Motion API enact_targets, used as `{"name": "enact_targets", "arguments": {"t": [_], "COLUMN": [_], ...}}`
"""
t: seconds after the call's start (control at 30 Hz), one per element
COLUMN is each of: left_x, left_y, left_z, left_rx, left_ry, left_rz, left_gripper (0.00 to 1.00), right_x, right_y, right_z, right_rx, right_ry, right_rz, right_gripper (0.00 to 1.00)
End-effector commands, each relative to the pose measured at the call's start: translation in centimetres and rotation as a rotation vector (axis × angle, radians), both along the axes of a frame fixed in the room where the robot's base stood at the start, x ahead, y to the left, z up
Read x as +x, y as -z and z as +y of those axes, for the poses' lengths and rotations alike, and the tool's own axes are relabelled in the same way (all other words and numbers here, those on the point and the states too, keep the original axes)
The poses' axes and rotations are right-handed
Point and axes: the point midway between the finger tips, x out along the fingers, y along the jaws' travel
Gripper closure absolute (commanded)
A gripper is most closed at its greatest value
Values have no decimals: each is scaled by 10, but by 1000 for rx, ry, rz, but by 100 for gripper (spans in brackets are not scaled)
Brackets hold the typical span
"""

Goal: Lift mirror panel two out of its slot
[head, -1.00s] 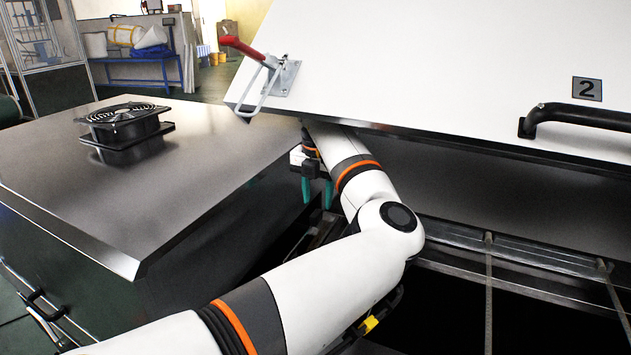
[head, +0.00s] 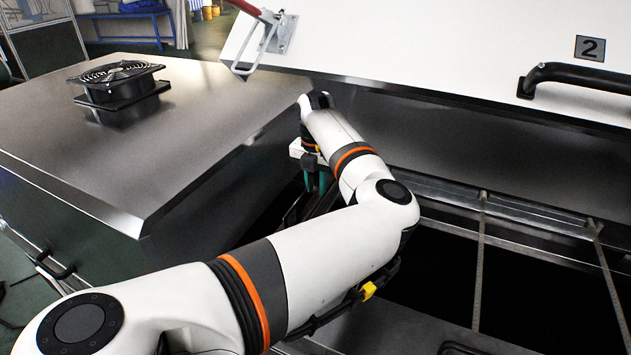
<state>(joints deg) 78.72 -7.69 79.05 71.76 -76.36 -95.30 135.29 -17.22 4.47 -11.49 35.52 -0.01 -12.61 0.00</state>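A large white tilted panel (head: 400,45) bears a grey plate marked 2 (head: 590,48) and a black bar handle (head: 575,78). I cannot tell whether it is mirror panel two; no clear mirror face shows. My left arm reaches over the dark opening (head: 445,270) below it. My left gripper (head: 315,183) hangs under the white panel's lower left part, with its teal fingers pointing down and a small gap between them. I see nothing held; the fingertips are partly hidden by my arm. My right gripper is out of view.
A red-handled toggle clamp (head: 275,35) sits on the white panel's left edge. A steel cabinet top (head: 190,140) with a black fan (head: 118,85) stands at left. Metal rails (head: 500,205) and thin bars cross the opening. A blue table (head: 125,22) is far back.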

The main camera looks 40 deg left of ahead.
Motion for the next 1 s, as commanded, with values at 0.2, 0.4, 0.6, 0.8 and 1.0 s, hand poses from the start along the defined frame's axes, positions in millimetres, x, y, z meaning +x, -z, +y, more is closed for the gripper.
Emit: {"name": "enact_targets", "arguments": {"t": [0.2,0.4,0.6,0.8,1.0], "left_x": [0,0,0,0,0], "left_y": [0,-1,-2,-4,-5], "left_z": [0,0,0,0,0], "left_rx": [0,0,1,1,1], "left_ry": [0,0,0,0,0], "left_rz": [0,0,-1,-1,-1], "left_gripper": [100,100,100,100,100], "right_x": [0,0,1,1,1], "right_y": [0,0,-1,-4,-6], "right_z": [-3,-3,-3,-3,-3], "right_rx": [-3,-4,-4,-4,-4], "right_ry": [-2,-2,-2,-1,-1], "right_rz": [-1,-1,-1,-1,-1], "right_gripper": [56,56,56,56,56]}}
